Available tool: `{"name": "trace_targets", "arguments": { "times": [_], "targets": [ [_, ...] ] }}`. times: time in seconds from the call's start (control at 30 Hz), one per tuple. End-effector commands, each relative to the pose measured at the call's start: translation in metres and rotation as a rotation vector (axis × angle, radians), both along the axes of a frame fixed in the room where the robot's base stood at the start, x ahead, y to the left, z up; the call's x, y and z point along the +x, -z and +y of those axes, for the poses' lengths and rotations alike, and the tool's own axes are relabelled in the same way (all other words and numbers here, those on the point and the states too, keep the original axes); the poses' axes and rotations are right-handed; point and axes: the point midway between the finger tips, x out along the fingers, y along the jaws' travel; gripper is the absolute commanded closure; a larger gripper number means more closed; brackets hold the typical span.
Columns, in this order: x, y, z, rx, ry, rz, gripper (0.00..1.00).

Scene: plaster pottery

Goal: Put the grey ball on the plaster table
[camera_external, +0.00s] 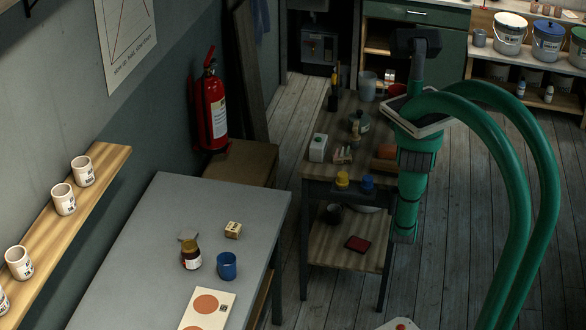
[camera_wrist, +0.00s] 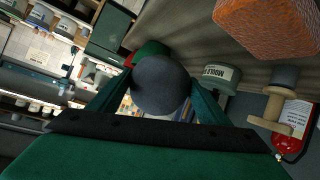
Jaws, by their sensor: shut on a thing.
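The grey ball (camera_wrist: 160,85) is dark, round and smooth in the middle of the wrist view. My gripper (camera_wrist: 163,92) is shut on it, with a green finger on each side. I cannot make out the ball or the fingertips in the external view, where my green arm stands at the wooden bench and hides part of it. A table with a plain grey top (camera_external: 165,235) stands at the lower left of the external view. The wooden bench (camera_external: 322,165) stands right of it. I cannot tell for certain which is the plaster table.
The grey top holds a small jar (camera_external: 191,256), a blue cup (camera_external: 227,266), a small box (camera_external: 233,230) and a card (camera_external: 207,309); its far left part is bare. The bench is crowded. A labelled tin (camera_wrist: 217,75) and an orange-brown block (camera_wrist: 265,25) are near the ball.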

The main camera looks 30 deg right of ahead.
Motion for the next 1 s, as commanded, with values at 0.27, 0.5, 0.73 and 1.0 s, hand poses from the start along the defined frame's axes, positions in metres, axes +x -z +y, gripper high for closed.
{"name": "trace_targets", "arguments": {
  "times": [0.27,0.5,0.73,1.0],
  "targets": [
    [0.043,-0.009,0.008,-0.005,-0.118,-0.007,0.83],
    [0.052,0.007,0.011,-0.003,-0.145,-0.006,0.83],
    [0.051,0.029,0.01,-0.004,-0.144,-0.007,0.83],
    [0.051,0.057,0.011,-0.002,-0.145,-0.006,0.83]
  ]
}}
